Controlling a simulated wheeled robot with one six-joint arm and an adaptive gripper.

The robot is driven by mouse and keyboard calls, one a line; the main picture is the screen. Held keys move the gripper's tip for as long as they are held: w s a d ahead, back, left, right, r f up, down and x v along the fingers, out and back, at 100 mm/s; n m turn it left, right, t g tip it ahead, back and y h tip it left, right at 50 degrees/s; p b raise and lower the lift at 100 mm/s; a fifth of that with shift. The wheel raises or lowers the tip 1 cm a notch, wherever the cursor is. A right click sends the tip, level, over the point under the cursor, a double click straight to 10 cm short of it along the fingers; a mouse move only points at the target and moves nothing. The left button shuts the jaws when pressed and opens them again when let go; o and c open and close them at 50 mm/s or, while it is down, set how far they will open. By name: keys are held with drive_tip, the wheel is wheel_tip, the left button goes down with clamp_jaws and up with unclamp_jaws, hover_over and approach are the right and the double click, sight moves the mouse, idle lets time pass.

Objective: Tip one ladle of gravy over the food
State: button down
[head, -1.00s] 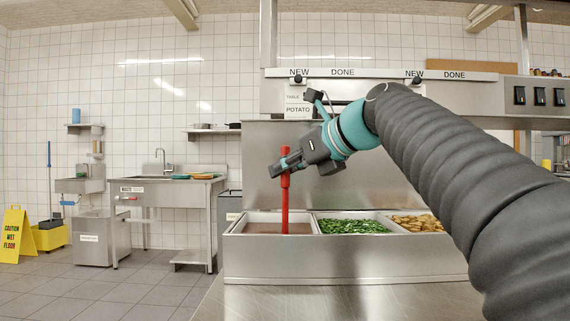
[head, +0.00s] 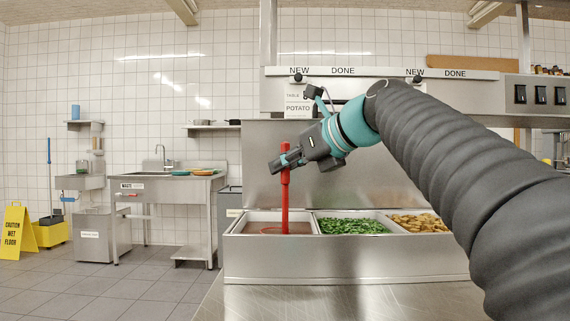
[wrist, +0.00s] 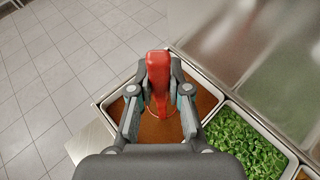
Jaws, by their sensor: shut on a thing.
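My gripper (head: 286,161) is shut on the upper handle of the red ladle (head: 285,205), above the left pan. The ladle stands upright, its lower end at the brown gravy (head: 256,227) in that pan. In the wrist view the ladle's red handle (wrist: 158,75) sits between the fingers, and part of a red bowl rim shows at the gravy (wrist: 184,128). How full the bowl is, I cannot tell. Beside the gravy are a pan of green vegetables (head: 350,226) and a pan of golden potato-like pieces (head: 417,222). No plate of food shows clearly nearby.
The pans sit in a steel warmer (head: 345,262) on a steel counter (head: 340,300), bare in front. A steel back panel (head: 345,190) rises behind the pans. A sink table (head: 170,185) with plates and a yellow wet-floor sign (head: 15,232) stand far left.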

drive_tip(key=shift+r+p, duration=2.2)
drive_tip(key=shift+p, duration=0.05)
drive_tip(key=shift+r, duration=2.35)
drive_tip(key=shift+s, duration=0.1)
